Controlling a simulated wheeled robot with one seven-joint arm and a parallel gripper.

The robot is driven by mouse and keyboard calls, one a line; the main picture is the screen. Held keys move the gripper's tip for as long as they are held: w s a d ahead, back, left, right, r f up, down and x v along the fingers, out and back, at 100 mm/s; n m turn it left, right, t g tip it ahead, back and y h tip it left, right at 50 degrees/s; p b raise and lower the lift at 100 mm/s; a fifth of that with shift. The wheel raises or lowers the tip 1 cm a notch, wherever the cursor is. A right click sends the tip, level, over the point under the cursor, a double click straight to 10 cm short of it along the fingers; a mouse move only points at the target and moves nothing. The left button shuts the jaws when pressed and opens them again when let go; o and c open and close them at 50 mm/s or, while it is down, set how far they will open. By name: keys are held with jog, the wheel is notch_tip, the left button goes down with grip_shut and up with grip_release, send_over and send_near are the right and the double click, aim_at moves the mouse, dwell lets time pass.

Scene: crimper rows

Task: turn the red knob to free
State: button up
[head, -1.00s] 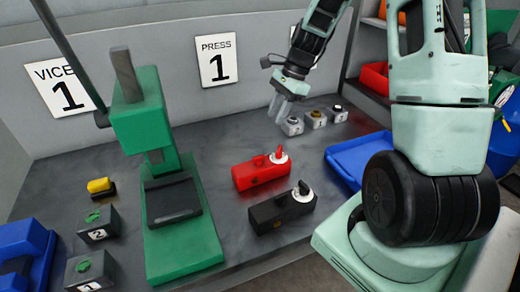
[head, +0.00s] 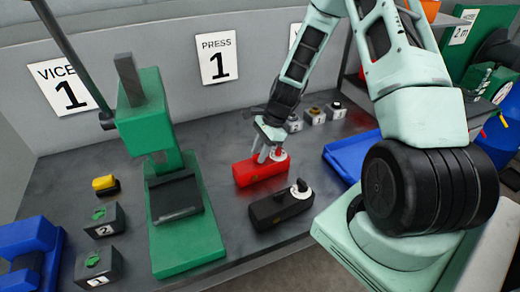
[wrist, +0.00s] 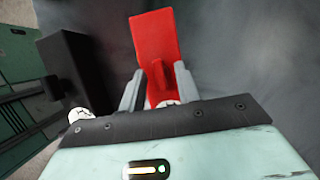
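The red box (head: 262,174) lies on the grey bench, with a white dial (head: 284,156) at its right end. My gripper (head: 268,157) is low over the top of this box. In the wrist view the two grey fingers (wrist: 159,72) are apart, on either side of an upright red fin (wrist: 157,75) on the box. Gaps show between the fin and the fingers. The white dial (wrist: 168,104) is mostly hidden by my gripper's front edge. The red knob at the dial is largely hidden, so I cannot tell its setting or whether the fin is part of it.
A black box (head: 280,206) with a black knob stands in front of the red box. A green press (head: 187,240) stands to the left. A blue tray (head: 350,155) lies to the right. Small grey knob boxes (head: 315,116) stand behind.

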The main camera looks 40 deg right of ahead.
grip_shut()
jog(key=shift+n, duration=0.4)
jog(key=n+g, duration=0.1)
jog(key=n, duration=0.2)
jog(key=shift+w+g, duration=0.15)
jog(key=shift+g, duration=0.15)
jog(key=n, duration=0.2)
jog(key=n+g+b, duration=0.1)
jog(key=n, duration=0.2)
jog(key=shift+w+g+h, duration=0.15)
jog(key=shift+g+h, duration=0.15)
jog(key=n+g+h+b, duration=0.1)
jog(key=n, duration=0.3)
jog(key=shift+a+n, duration=0.1)
jog(key=shift+n, duration=0.2)
jog(key=shift+w+a+n+g+h+b, duration=0.1)
jog(key=shift+n+g+h+b, duration=0.25)
jog(key=shift+n, duration=0.8)
jog(key=shift+n+g+h+b, duration=0.15)
jog(key=shift+n+h, duration=0.4)
jog(key=shift+n, duration=0.6)
